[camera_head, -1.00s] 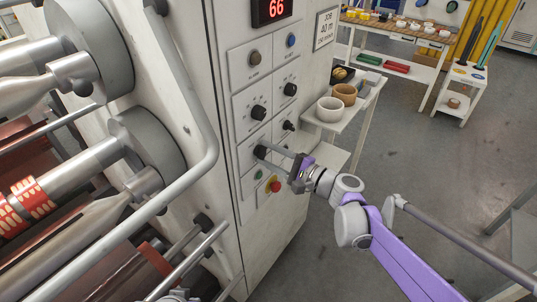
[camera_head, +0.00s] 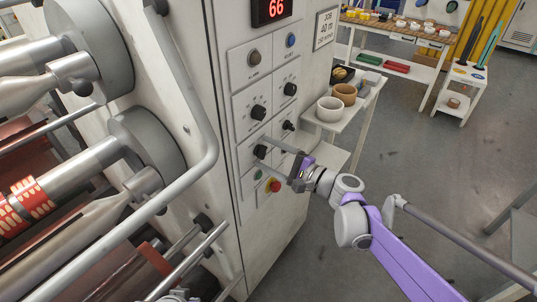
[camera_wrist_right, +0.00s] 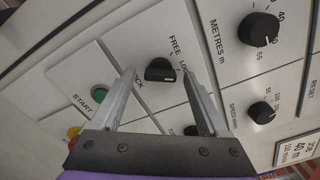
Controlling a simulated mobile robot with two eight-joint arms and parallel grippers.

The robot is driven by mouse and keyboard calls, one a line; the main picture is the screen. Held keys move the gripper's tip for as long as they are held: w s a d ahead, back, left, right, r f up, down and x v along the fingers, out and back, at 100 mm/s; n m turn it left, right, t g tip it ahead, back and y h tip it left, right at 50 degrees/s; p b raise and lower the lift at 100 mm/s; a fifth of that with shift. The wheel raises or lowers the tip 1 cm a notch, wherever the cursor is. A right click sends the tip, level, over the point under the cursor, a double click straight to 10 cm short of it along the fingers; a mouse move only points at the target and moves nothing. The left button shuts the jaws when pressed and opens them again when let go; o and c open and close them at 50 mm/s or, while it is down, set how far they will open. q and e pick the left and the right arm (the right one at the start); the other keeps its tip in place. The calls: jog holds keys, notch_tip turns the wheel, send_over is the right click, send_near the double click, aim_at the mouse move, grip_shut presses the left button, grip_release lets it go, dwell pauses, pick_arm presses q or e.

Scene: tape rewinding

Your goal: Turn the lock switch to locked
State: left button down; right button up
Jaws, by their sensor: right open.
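The lock switch is a black knob (camera_wrist_right: 160,70) on a pale panel in the right wrist view. The word FREE and part of another word beginning LO are beside it, and letters reading OCK show by the left finger. In the head view the switch (camera_head: 260,151) is on the lower left of the machine's control panel. My right gripper (camera_wrist_right: 158,74) is open, its two fingers on either side of the knob. Whether they touch it I cannot tell. The right gripper in the head view (camera_head: 268,151) reaches the panel from the right. My left gripper is not in view.
A green START button (camera_wrist_right: 98,93) and a red emergency button (camera_head: 274,186) are close to the gripper. The METRES knob (camera_wrist_right: 259,29) and a speed knob (camera_wrist_right: 262,112) are nearby. A thick grey rail (camera_head: 200,110) runs left of the panel. A shelf with pots (camera_head: 330,109) stands behind.

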jog(key=shift+d, duration=0.1)
jog(key=v, duration=1)
jog(key=shift+s+d, duration=0.25)
